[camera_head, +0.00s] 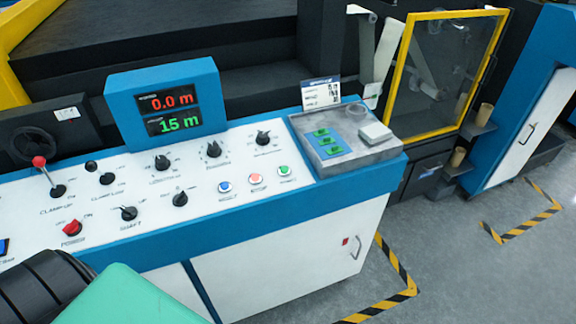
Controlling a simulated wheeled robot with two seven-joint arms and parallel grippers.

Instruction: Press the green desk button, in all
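The green button (284,171) is a small round button with a pale rim on the sloped white panel of the blue control desk (300,205). It is the rightmost of a row of three. A red button (256,179) and a blue button (224,187) sit to its left. Nothing covers the green button or touches it. I see no fingers of my left or right gripper in this view. Whether the button is pressed in cannot be made out.
Black knobs (214,149), a red-topped lever (39,162) and a red switch (72,228) share the panel. A display (168,110) reads 0.0 m and 15 m. A grey tray (350,153) holds small green and blue items. Open floor (450,255) lies right.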

